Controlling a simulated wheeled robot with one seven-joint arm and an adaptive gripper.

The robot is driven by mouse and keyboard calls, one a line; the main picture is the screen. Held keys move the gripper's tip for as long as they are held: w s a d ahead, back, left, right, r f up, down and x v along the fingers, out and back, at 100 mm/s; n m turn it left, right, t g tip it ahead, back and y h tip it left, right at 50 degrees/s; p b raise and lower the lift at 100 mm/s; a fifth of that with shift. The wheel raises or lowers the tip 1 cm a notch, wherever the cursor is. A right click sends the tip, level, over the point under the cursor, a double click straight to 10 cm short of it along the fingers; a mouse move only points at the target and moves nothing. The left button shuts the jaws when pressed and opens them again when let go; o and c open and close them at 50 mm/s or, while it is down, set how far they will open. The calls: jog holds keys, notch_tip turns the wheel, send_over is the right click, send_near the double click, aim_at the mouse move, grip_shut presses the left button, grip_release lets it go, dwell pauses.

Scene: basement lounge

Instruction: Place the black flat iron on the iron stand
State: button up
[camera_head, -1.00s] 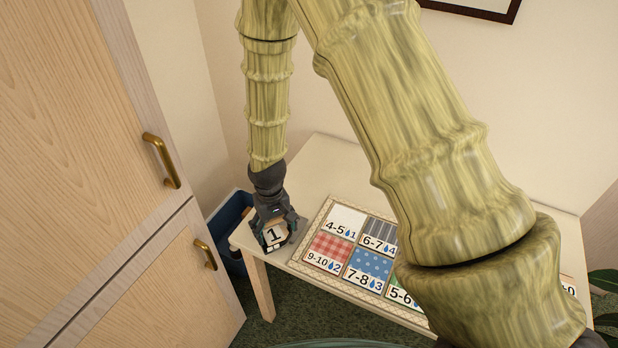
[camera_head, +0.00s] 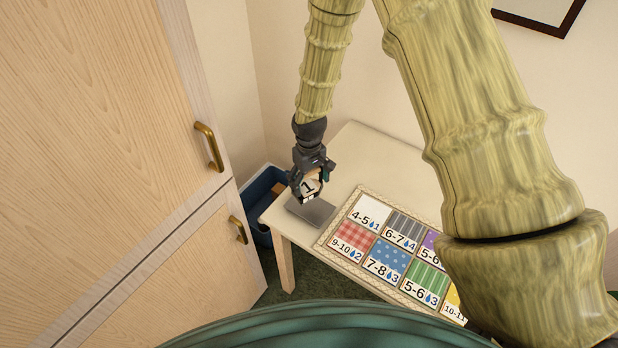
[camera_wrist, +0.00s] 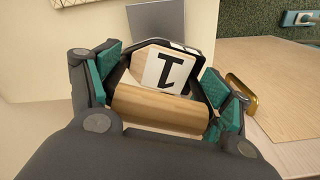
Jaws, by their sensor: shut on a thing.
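My gripper (camera_head: 306,178) is shut on the black flat iron (camera_wrist: 160,106) by its round wooden handle, between the teal pads in the wrist view. A white tag reading "1" sits on the iron, and parts of its black body show around the tag. In the head view the iron (camera_head: 309,188) is small and mostly hidden by my gripper. A flat grey plate (camera_head: 318,212), apparently the iron stand, lies at the table's left corner, just below the iron in the picture. The plate also shows in the wrist view (camera_wrist: 157,17), beyond the iron. The gap between them cannot be told.
The cream table (camera_head: 375,160) carries a board (camera_head: 327,240) of patterned cloth squares with numbers, right of the plate. A blue bin (camera_head: 257,192) with brown contents stands left of the table. A wooden cabinet (camera_head: 90,130) with brass handles fills the left. The table's back is clear.

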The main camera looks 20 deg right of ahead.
aim_at(309, 187)
jog(key=shift+f+b, duration=1.9)
jog(key=shift+f, duration=1.3)
jog(key=shift+f+b, duration=0.3)
jog(key=shift+f, duration=0.25)
